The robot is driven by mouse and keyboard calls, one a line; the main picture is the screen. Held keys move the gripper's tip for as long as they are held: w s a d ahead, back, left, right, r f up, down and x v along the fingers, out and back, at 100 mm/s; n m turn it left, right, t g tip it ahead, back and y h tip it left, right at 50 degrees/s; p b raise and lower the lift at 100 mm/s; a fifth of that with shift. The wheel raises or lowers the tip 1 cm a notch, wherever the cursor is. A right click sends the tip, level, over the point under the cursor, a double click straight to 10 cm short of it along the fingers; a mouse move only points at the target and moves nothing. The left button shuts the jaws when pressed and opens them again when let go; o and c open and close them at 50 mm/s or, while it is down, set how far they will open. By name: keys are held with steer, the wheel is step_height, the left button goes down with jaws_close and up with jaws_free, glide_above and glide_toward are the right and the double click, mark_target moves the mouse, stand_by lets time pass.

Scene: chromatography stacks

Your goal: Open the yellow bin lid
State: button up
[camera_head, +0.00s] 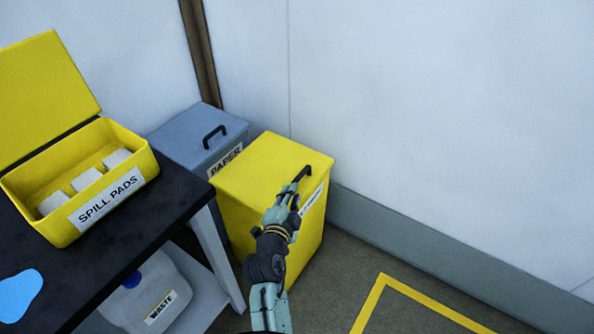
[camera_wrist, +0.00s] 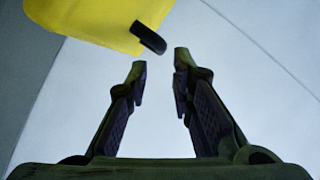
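The yellow bin (camera_head: 250,172) stands on the floor against the wall, and its lid looks shut in the head view. A black handle (camera_head: 303,172) sits at the lid's front right edge. My gripper (camera_head: 293,192) is right by the handle, covering part of it and of the bin's front label. In the wrist view, the yellow lid (camera_wrist: 85,18) fills the upper left and the handle's dark end (camera_wrist: 148,38) shows just beyond my open fingertips (camera_wrist: 160,66). The space between the fingers looks empty. Whether a fingertip touches the handle I cannot tell.
A grey-blue paper bin (camera_head: 180,137) stands left of the yellow bin. A black table (camera_head: 130,222) at the left carries an open yellow spill pads box (camera_head: 130,140), with a waste jug (camera_head: 150,295) below. Clear floor (camera_head: 345,270) lies at the right, with a yellow line.

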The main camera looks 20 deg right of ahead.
mark_target(299, 180)
steer(key=p+x, duration=0.2)
steer(key=x, duration=0.7)
steer(key=shift+w+d, duration=0.15)
steer(key=shift+d, duration=0.05)
jaws_close()
stand_by(0.3)
